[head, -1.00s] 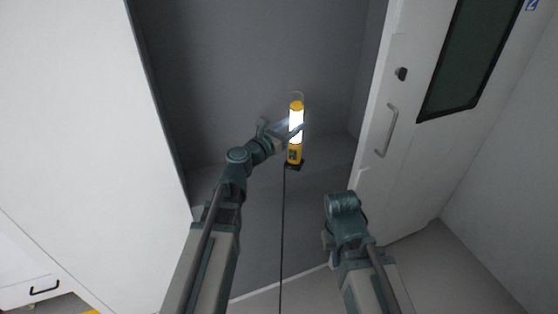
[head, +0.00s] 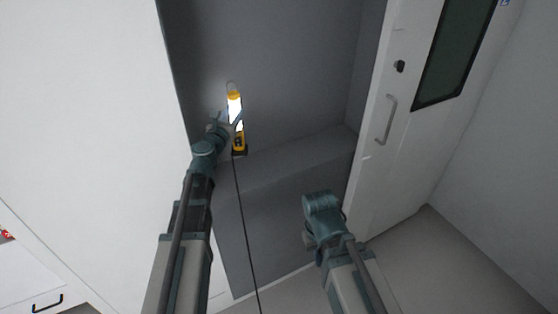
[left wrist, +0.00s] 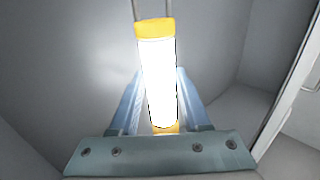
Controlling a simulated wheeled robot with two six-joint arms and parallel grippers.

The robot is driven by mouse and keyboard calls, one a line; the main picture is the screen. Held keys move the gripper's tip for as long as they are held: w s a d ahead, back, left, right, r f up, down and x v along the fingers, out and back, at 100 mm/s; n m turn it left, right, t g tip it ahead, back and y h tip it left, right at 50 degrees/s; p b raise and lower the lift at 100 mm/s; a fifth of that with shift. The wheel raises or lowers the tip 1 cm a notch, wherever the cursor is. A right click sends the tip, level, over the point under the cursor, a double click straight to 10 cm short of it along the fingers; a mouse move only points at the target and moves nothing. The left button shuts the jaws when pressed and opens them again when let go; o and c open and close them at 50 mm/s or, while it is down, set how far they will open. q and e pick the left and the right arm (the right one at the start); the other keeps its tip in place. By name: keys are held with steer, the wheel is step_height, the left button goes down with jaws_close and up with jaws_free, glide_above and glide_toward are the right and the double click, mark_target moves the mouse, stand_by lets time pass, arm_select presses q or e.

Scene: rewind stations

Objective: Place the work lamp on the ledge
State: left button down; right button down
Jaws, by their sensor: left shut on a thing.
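The work lamp (head: 239,141) is a lit white tube with yellow ends, a dark base, a wire loop on top and a dark cable hanging down. My left gripper (head: 236,117) is shut on its white middle and holds it upright. In the left wrist view the lamp (left wrist: 157,80) stands between the two fingers of my left gripper (left wrist: 157,100). The grey ledge (head: 305,158) runs along the back of the recess, at the lamp's right and below it. I cannot tell whether the base touches it. My right gripper (head: 310,238) is low, apart from the lamp; its fingers are hidden.
A white panel (head: 90,120) bounds the recess on the left. An open white door (head: 395,150) with a handle and dark window stands on the right. The right part of the ledge is bare. The lamp's cable (head: 247,235) hangs down in front of the recess.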

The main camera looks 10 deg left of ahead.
arm_select(q)
steer(key=shift+a, duration=0.15)
steer(key=shift+f+b, duration=0.5)
steer(key=shift+f, duration=0.05)
steer(key=b, duration=0.9)
glide_above(238, 151)
step_height(238, 151, down, 9)
steer(key=shift+a, duration=0.1)
steer(key=shift+f, duration=0.15)
steer(key=shift+c, duration=1.8)
jaws_free()
steer(key=shift+r, duration=0.2)
